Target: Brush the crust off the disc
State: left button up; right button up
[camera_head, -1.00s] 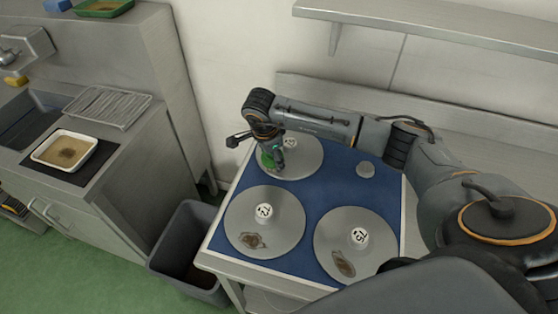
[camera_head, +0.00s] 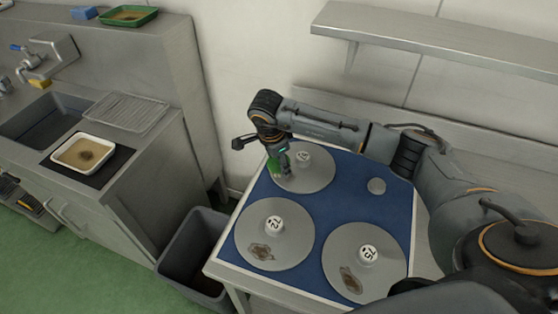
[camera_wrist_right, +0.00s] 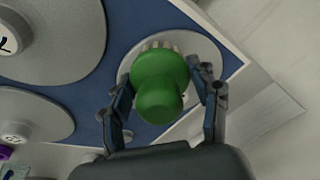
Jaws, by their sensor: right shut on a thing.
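My right gripper (camera_head: 279,172) is at the left edge of the far grey disc (camera_head: 313,179). In the right wrist view (camera_wrist_right: 164,100) its fingers are shut on a green brush (camera_wrist_right: 160,82), with pale bristles showing behind the handle. The brush overlaps a pale round surface (camera_wrist_right: 126,72) near the mat's corner; I cannot tell whether the bristles touch it. The front left disc (camera_head: 290,247) and front right disc (camera_head: 335,250) each have a numbered knob and a brown crust patch, (camera_head: 261,252) and (camera_head: 350,280). I see no crust on the far disc, partly hidden by my gripper. My left gripper is not in view.
A grey bin (camera_head: 190,255) stands left of the table. On the left counter are a tray (camera_head: 83,153), a wire rack (camera_head: 125,111) and a sink (camera_head: 42,120). A shelf (camera_head: 440,40) hangs behind.

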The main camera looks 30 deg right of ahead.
jog(key=shift+p+v, duration=0.55)
jog(key=shift+v, duration=0.75)
jog(key=shift+p+v, duration=1)
jog(key=shift+v, duration=0.55)
jog(key=shift+f, duration=0.1)
jog(key=d+f+b, duration=0.1)
jog(key=w+d+g+y+b, duration=0.1)
jog(key=shift+w+f+y+b, duration=0.15)
jog(key=shift+f+y+b, duration=0.15)
jog(key=shift+f, duration=0.1)
jog(key=shift+w+d+f+y+b, duration=0.15)
jog(key=shift+w+d+y+b, duration=0.15)
